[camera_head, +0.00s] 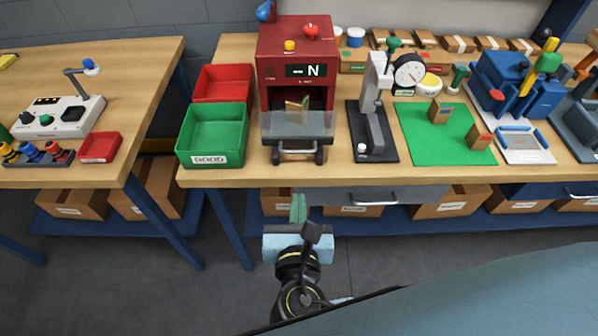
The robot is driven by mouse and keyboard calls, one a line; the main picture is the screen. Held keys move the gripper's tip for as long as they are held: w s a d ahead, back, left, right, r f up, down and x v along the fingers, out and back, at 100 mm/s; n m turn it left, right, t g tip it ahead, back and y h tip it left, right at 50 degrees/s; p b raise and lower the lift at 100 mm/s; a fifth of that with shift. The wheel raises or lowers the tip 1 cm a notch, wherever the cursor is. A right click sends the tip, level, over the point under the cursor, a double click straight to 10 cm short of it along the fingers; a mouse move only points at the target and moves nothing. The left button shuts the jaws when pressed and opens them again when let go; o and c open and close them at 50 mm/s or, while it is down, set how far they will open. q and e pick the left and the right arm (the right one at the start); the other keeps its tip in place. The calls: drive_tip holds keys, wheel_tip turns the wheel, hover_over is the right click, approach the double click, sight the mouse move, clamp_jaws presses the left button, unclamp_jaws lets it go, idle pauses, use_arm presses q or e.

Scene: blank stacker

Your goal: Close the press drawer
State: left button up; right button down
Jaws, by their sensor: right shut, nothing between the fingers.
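The red press (296,42) stands at the back of the middle bench, with an "N" on its front display. Its grey drawer (280,130) sticks out at the front, pulled open, with a dark bar handle (299,151) facing me. A small tan and green block (297,107) stands at the drawer, inside the press mouth. My right gripper (298,203) is shut and empty. It is in front of the bench edge, nearer to me than the handle and apart from it. My left gripper is not in view.
Red (222,79) and green (213,130) bins stand left of the press. A bench drawer (378,196) and cardboard boxes lie below the bench edge.

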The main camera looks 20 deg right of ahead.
drive_tip(key=b+x, duration=0.1)
drive_tip(key=x, duration=1.2)
drive_tip(key=shift+w+d+f, duration=0.1)
drive_tip(key=shift+w+f, duration=0.05)
drive_tip(key=shift+f, duration=0.1)
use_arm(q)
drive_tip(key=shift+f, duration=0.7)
